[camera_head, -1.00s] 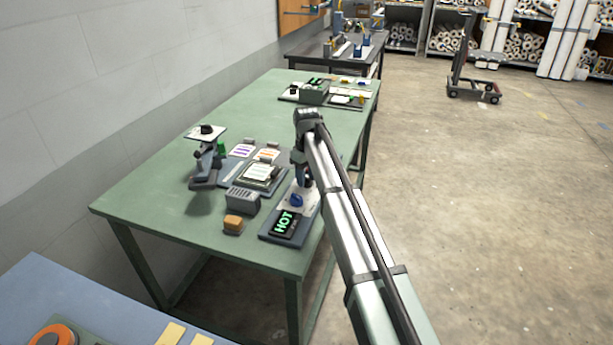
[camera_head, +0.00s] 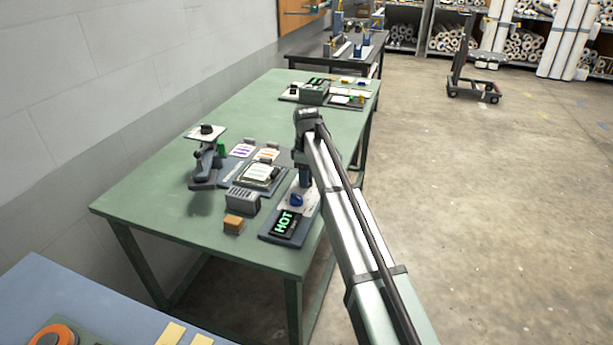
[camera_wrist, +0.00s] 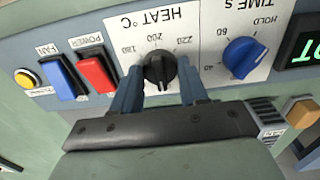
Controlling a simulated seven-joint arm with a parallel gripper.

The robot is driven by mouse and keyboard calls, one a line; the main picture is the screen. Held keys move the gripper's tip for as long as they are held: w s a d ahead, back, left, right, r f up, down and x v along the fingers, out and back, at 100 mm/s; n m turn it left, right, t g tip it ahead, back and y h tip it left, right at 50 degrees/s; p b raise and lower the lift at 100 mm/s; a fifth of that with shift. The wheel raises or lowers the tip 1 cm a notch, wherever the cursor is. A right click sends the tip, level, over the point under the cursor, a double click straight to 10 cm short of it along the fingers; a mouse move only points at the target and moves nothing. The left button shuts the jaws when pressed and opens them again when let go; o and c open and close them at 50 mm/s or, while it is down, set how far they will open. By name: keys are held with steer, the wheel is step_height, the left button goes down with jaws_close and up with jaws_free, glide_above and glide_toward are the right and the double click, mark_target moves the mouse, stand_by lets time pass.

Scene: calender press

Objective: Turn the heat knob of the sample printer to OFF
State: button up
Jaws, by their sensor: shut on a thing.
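The black heat knob (camera_wrist: 160,70) is on the printer's white HEAT °C plate (camera_wrist: 152,25) in the wrist view. Its labels are upside down there, with 180, 200 and 220 around the knob; I see no OFF mark. My gripper (camera_wrist: 161,84) is shut on the heat knob, with one blue finger at each side. In the head view my gripper (camera_head: 304,184) is low over the sample printer (camera_head: 292,212), and the heat knob is hidden behind it. The printer's display (camera_head: 285,223) reads HOT in green.
A blue TIME S knob (camera_wrist: 243,58) is close on the right of my gripper. A red POWER switch (camera_wrist: 96,74) and a blue FAN switch (camera_wrist: 60,78) are on the left. A grey box (camera_head: 242,200) and an orange block (camera_head: 233,223) stand beside the printer on the green table (camera_head: 150,205).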

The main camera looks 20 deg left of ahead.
stand_by(0.3)
steer(key=o, duration=1.1)
steer(key=shift+c, duration=0.2)
steer(key=shift+r, duration=0.15)
step_height(320, 180, up, 14)
steer(key=shift+f, duration=0.2)
steer(key=shift+d+f, duration=0.1)
